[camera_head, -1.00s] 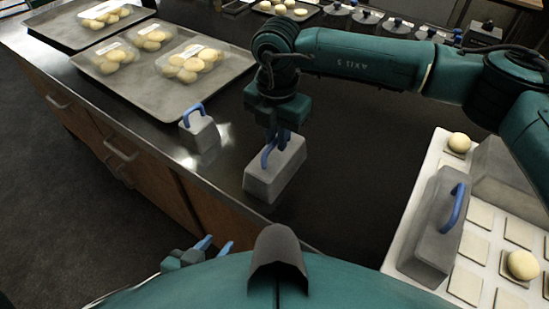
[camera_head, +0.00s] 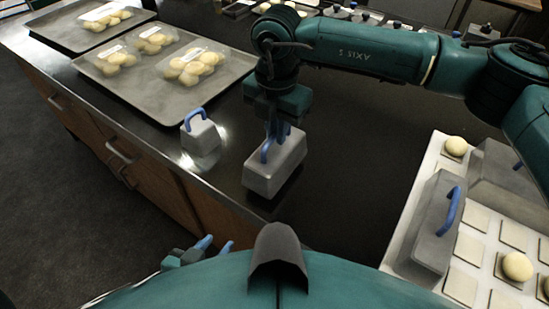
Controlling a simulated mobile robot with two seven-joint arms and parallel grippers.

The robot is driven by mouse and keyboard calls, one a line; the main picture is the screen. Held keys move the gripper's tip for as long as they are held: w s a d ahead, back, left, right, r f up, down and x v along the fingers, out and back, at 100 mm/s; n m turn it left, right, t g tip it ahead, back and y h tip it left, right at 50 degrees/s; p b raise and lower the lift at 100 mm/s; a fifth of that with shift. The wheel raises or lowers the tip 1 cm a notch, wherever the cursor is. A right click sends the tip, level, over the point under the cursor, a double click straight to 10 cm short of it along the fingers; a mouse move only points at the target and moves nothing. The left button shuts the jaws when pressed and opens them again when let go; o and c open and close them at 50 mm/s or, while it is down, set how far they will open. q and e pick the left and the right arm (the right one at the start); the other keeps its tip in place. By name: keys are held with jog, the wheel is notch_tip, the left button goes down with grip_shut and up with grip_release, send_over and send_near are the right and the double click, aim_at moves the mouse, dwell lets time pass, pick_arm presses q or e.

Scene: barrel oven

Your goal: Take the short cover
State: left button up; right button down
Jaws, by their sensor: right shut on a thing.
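A short grey cover (camera_head: 273,172) with a blue handle is at the middle of the dark counter, near its front edge. My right gripper (camera_head: 276,138) is directly above it, shut on its handle. I cannot tell whether the cover's underside is clear of the counter. A smaller grey cover (camera_head: 201,138) with a blue handle stands to its left. My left gripper (camera_head: 214,246) is low at the front, off the counter edge, with its blue fingertips apart and empty.
A longer grey cover (camera_head: 431,225) and another grey cover (camera_head: 506,182) sit on a pale board (camera_head: 460,285) with squares and buns at the right. Trays (camera_head: 112,84) with packed buns stand at the back left. The counter between is mostly clear.

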jog(key=shift+r+p, duration=2.05)
jog(key=shift+r, duration=2.5)
